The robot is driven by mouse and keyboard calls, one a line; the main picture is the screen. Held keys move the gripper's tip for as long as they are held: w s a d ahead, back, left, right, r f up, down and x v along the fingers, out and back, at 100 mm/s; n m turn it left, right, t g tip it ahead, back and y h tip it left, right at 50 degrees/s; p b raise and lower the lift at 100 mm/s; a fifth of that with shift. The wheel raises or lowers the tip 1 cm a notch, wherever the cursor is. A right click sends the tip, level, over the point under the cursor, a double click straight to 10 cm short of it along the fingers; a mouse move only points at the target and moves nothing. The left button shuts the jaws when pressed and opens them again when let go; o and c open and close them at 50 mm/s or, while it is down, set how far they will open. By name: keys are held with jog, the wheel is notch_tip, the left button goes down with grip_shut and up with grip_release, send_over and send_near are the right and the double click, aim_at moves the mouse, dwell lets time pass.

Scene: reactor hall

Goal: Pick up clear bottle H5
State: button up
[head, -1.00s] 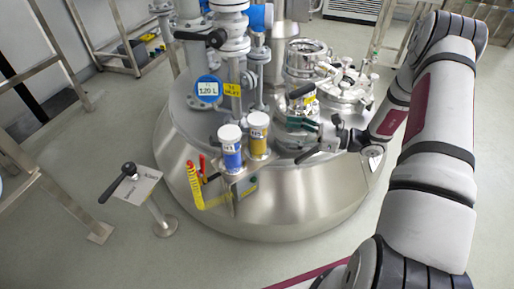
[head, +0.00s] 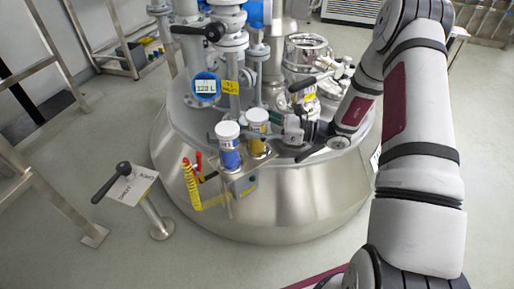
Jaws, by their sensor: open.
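Two small clear bottles with white caps stand upright side by side on the small shelf at the vessel's front in the head view. The left bottle (head: 229,150) has blue contents and the right bottle (head: 256,121) has amber-yellow contents. Their labels are too small to read, so I cannot tell which is H5. My gripper (head: 271,127) is open and comes from the right, with its fingers pointing left at the amber bottle. The fingers are right at this bottle and hide part of it. I cannot tell whether they touch it.
The bottles' shelf is on a large steel vessel (head: 280,205) crowded with pipes and valves. A round blue gauge (head: 205,88) stands behind the bottles.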

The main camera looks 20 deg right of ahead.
aim_at(257, 114)
grip_shut()
jog(key=shift+r, duration=0.15)
jog(key=shift+r+p, duration=1)
jog(key=shift+r, duration=0.65)
jog(key=s+d+r+p, duration=0.1)
jog(key=s+p, duration=0.3)
jog(key=s, duration=1.2)
jog(key=shift+d+r, duration=0.25)
jog(key=shift+d, duration=0.05)
